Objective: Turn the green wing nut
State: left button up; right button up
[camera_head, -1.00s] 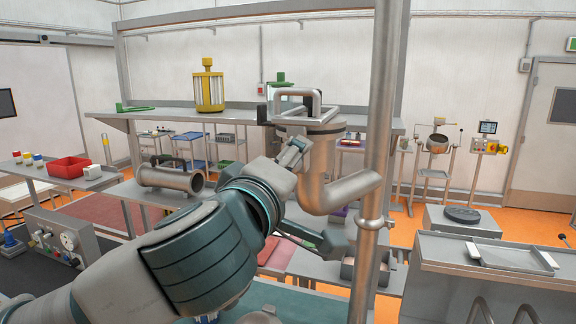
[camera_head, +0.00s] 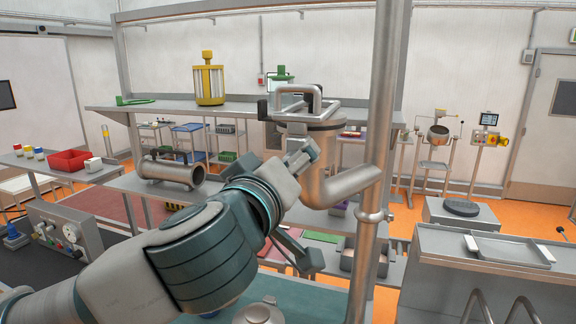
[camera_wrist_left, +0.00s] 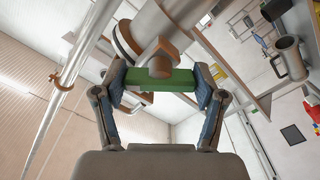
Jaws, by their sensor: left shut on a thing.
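In the head view my left arm reaches from the lower left to the steel vessel with a bent pipe (camera_head: 322,165). The wing nut and the finger pads are hidden there behind my wrist. My right gripper is in neither view.
A vertical steel post (camera_head: 376,190) stands close to the right of the vessel. A shelf (camera_head: 165,113) behind holds a yellow-framed cylinder (camera_head: 208,85). A lying steel cylinder (camera_head: 168,172) and a red bin (camera_head: 69,160) are at the left.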

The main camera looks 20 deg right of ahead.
pick_arm(q)
jog(key=shift+w+a+r, duration=0.1)
jog(key=shift+r, duration=0.05)
jog(key=o, duration=0.9)
jog(key=shift+c, duration=0.2)
jog(key=shift+o, duration=1.4)
jog(key=shift+w, duration=0.15)
jog(key=shift+w+d+f, duration=0.2)
jog(key=shift+w+d, duration=0.05)
jog(key=shift+d, duration=0.15)
jog(key=shift+s, duration=0.2)
jog(key=v, duration=1.1)
jog(key=shift+a, duration=0.4)
jog(key=shift+d+f, duration=0.1)
